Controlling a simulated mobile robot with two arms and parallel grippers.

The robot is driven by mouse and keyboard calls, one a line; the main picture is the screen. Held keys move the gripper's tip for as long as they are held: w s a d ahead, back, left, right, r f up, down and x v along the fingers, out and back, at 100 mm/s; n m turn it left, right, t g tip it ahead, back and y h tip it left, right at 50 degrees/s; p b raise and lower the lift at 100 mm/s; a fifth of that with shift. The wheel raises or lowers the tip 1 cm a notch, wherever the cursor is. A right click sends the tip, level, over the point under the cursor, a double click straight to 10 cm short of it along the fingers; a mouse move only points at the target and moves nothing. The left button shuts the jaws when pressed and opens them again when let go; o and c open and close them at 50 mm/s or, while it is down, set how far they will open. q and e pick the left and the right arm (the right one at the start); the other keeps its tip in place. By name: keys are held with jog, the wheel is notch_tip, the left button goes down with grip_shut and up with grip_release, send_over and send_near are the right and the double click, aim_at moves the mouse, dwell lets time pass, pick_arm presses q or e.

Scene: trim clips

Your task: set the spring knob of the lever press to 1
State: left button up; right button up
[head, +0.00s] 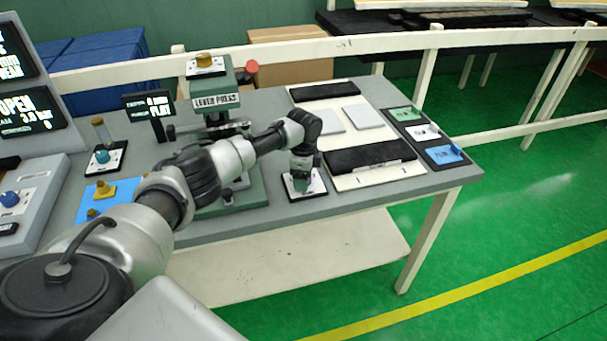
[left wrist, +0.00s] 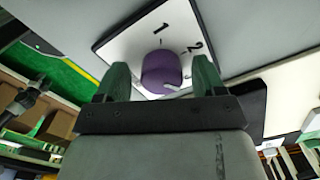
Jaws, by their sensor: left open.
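The lever press (head: 212,92) is green and stands at the back of the grey table, its name on a white label. A purple knob (left wrist: 162,72) sits on a white dial plate (left wrist: 120,45) marked 1 and 2; a small pale mark shows at the knob's lower right edge, on the side of the 2. The plate also shows in the head view (head: 318,186), just right of the press base. My left gripper (head: 302,180) points down over this plate. Its green fingers (left wrist: 163,82) are open, one on each side of the knob, with gaps visible. My right gripper is out of view.
A cream board (head: 375,177) with black bars lies right of the dial plate. Green, white and blue tags (head: 444,155) sit at the table's right end. A small display (head: 148,104) stands left of the press, and a grey console (head: 40,185) is at far left.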

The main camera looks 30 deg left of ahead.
pick_arm(q)
jog(key=shift+w+f, duration=0.1)
jog(key=shift+f, duration=0.05)
jog(key=c, duration=0.9)
